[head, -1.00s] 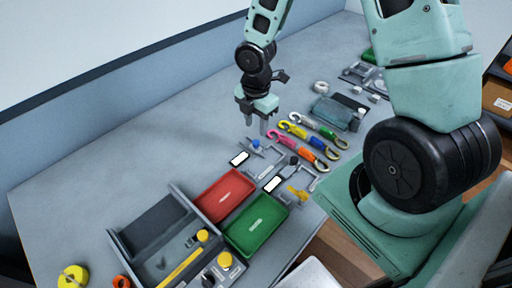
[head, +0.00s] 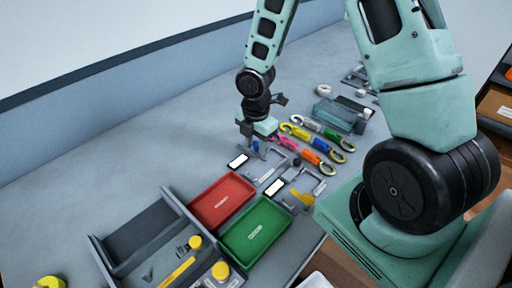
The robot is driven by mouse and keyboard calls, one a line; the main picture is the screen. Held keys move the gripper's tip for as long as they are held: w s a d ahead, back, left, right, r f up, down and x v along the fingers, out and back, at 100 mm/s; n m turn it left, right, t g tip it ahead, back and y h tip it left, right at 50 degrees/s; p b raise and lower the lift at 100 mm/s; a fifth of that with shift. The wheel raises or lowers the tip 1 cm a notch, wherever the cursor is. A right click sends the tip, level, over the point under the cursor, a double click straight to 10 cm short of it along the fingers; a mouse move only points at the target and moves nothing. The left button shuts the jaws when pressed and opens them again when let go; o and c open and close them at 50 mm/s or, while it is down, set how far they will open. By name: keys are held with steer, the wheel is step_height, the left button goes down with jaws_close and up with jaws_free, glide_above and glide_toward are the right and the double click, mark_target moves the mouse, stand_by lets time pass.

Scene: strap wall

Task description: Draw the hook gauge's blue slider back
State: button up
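The hook gauge with the blue slider (head: 256,146) lies on the grey bench, just behind the red tray. Its white label (head: 238,161) shows at its left end. My gripper (head: 252,142) points down at the slider, with its fingers right around or beside it. The fingers partly hide the slider, and I cannot tell whether they touch it or how wide they stand. A second gauge with a yellow slider (head: 303,197) lies to the right, nearer the front edge.
A red tray (head: 201,221) and a green tray (head: 231,245) stand in front of the gauges. Several coloured hooked straps (head: 314,158) lie close to the right of my gripper. A grey box (head: 165,192) stands at the lower left. The bench at the left rear is clear.

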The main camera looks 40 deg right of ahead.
steer(key=shift+c, duration=1.1)
steer(key=shift+w, duration=0.1)
steer(key=shift+w+a+p, duration=0.15)
steer(key=shift+w+p, duration=0.3)
steer(key=shift+w, duration=0.25)
steer(key=shift+w+a+p, duration=0.1)
steer(key=shift+w+p, duration=0.3)
steer(key=shift+w, duration=0.4)
steer(key=o, duration=0.6)
steer(key=shift+r, duration=0.1)
step_height(320, 180, up, 6)
steer(key=p, duration=0.6)
